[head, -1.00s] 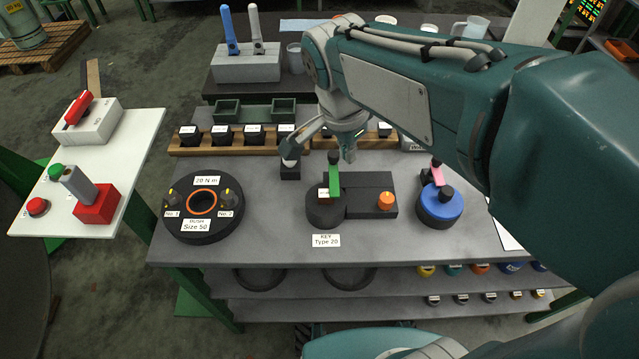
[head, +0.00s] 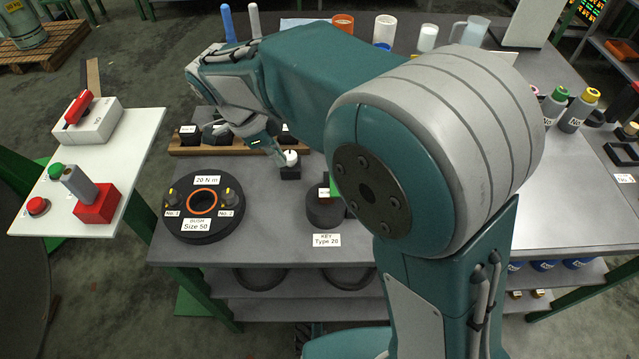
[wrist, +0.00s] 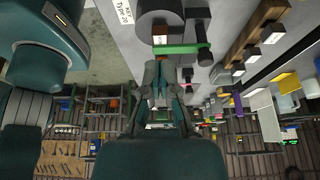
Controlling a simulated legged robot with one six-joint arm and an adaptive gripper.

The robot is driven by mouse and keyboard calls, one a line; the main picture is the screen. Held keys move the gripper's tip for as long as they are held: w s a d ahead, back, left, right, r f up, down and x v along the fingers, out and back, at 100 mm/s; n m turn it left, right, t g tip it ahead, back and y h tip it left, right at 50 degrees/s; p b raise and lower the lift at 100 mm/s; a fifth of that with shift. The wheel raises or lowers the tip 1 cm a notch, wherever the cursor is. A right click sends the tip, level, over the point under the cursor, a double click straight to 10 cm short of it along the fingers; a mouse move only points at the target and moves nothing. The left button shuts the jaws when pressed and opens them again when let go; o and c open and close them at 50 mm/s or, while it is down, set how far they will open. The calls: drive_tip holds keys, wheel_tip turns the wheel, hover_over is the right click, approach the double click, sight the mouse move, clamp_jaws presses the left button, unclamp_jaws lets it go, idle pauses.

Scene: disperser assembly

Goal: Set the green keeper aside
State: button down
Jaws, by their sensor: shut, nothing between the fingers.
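The green keeper (head: 335,189) shows as a small piece on the black round fixture (head: 322,213) labelled KEY Type 20; my arm hides the rest in the head view. In the wrist view the keeper (wrist: 182,49) is a green bar across the fixture (wrist: 160,14), beside a black knob (wrist: 204,48). My gripper (head: 280,157) is shut and empty, left of the keeper and beside a small black block with a white top (head: 290,165). In the wrist view its fingers (wrist: 161,68) lie just below the bar in the picture, holding nothing.
A wooden rack (head: 190,150) with black blocks is behind my gripper. A side table (head: 125,160) holds a red lever box and buttons.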

sight(323, 193)
drive_tip(key=x, duration=0.9)
drive_tip(key=shift+f, duration=0.2)
drive_tip(key=d, duration=0.3)
drive_tip(key=shift+d+f, duration=0.15)
drive_tip(key=shift+f, duration=0.1)
drive_tip(key=shift+d, duration=0.55)
drive_tip(key=shift+s+a, duration=0.1)
drive_tip(key=shift+a, duration=0.05)
